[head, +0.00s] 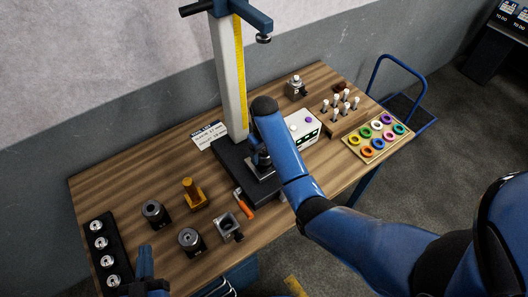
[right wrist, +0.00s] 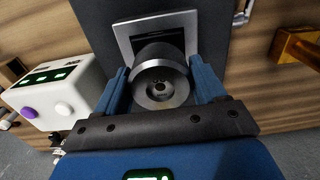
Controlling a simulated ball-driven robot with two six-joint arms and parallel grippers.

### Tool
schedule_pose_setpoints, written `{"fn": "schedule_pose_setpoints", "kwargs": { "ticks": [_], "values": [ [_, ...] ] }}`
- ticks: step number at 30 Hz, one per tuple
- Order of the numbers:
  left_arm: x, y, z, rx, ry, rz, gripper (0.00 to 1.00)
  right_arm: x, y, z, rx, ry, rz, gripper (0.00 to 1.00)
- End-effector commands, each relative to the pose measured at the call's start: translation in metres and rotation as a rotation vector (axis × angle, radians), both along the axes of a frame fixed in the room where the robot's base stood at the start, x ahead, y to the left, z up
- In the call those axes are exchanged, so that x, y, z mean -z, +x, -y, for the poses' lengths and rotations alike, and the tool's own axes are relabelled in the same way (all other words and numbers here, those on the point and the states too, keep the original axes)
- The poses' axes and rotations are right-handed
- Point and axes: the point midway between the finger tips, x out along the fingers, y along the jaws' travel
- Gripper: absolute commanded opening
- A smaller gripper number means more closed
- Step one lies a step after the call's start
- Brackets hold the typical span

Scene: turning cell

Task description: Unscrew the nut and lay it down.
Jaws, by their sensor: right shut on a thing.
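A round grey metal piece (right wrist: 160,84), which I take for the nut, sits in a square metal frame (right wrist: 122,32) on the dark base, in the right wrist view. My right gripper (right wrist: 163,88) is shut on this piece, with one blue finger on each side of it. In the head view my right gripper (head: 262,160) is over the dark base (head: 232,163) of the tall post, and my arm hides most of the piece. My left gripper (head: 146,262) is at the bottom left edge of the head view, and its fingers are not clear.
Two dark cylinders (head: 155,212), an orange-yellow stand (head: 193,194), a square bored block (head: 227,227) and an orange-handled tool (head: 246,208) stand left of my right arm. A white box (head: 303,129) and a ring board (head: 376,137) are to its right. A tall post (head: 229,75) rises behind.

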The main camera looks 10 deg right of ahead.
Motion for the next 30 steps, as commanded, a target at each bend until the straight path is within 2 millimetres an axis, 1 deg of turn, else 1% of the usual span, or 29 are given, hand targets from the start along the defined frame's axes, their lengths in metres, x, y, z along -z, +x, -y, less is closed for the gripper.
{"fn": "schedule_pose_setpoints", "kwargs": {
  "ticks": [3, 6, 16, 19, 23, 30],
  "values": [
    [0.0000, 0.0000, 0.0000, 0.000, 0.000, 0.000, 0.00, 0.0008, -0.0015, -0.0013, -0.102, 0.002, -0.005, 0.35],
    [0.0000, 0.0000, 0.0000, 0.000, 0.000, 0.000, 0.00, 0.0010, -0.0016, -0.0014, -0.143, 0.003, -0.006, 0.35],
    [0.0001, 0.0000, 0.0000, 0.000, 0.000, 0.000, 0.00, 0.0013, -0.0020, -0.0016, -0.156, 0.004, -0.007, 0.35],
    [0.0001, 0.0000, 0.0000, 0.000, 0.000, 0.000, 0.00, 0.0014, -0.0021, -0.0017, -0.191, 0.004, -0.007, 0.35],
    [0.0001, 0.0000, 0.0000, 0.000, 0.000, 0.000, 0.00, 0.0015, -0.0022, -0.0019, -0.316, 0.005, -0.007, 0.35],
    [0.0001, 0.0000, 0.0000, 0.000, 0.000, 0.000, 0.00, 0.0018, -0.0025, -0.0021, -0.621, 0.006, -0.007, 0.35]
  ]
}}
